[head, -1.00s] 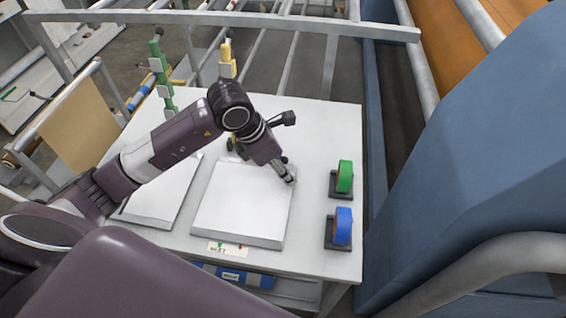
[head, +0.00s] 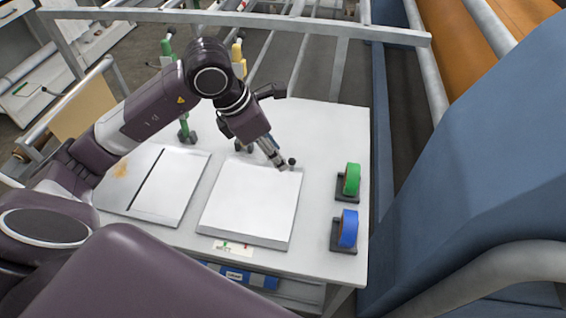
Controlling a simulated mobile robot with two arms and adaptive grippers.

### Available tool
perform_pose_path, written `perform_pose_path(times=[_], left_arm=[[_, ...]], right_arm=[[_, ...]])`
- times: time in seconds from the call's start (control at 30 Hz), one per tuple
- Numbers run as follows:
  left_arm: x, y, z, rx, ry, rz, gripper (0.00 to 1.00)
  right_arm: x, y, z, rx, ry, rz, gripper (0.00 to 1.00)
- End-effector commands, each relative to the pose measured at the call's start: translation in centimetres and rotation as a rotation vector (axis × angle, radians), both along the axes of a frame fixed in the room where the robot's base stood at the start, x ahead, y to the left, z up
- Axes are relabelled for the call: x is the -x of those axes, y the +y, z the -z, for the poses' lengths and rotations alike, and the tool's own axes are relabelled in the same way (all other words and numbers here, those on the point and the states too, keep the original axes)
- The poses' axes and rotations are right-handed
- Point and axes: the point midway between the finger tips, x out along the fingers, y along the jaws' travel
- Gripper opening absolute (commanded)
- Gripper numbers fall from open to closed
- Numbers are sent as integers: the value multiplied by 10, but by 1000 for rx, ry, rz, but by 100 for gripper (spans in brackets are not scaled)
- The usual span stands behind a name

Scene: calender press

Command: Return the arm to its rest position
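My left arm reaches in from the left over the white table (head: 330,130). My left gripper (head: 282,164) hangs above the far edge of a white slab (head: 250,205). Its fingers are small in the picture, and I cannot tell whether they are open or shut. I see nothing clearly held in it. My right gripper is not in view.
A second white panel (head: 185,190) with a dark line lies to the left. Green tape (head: 352,179) and blue tape (head: 348,228) stand in holders at the right. Green and yellow handled tools (head: 238,56) stand at the back. A blue machine body (head: 480,170) borders the table's right side.

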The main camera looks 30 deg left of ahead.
Motion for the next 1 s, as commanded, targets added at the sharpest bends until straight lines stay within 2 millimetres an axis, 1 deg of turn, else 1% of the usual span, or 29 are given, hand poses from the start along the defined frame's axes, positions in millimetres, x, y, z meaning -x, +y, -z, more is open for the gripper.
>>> perform_pose_path(times=[0.03,0.17,0.43,0.53,0.67,0.73,1.0], left_arm=[[1,3,-9,-2,-6,-1,34],[5,6,-21,0,-6,-1,34],[7,7,-29,2,-6,-1,34],[7,7,-43,1,-7,-2,34],[6,7,-69,1,-7,-2,34],[6,7,-79,1,-7,-2,34],[7,7,-107,2,-6,-1,34]], right_arm=[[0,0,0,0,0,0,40],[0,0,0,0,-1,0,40],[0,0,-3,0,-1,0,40],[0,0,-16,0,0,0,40],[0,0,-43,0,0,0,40],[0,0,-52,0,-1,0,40],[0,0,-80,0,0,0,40]])
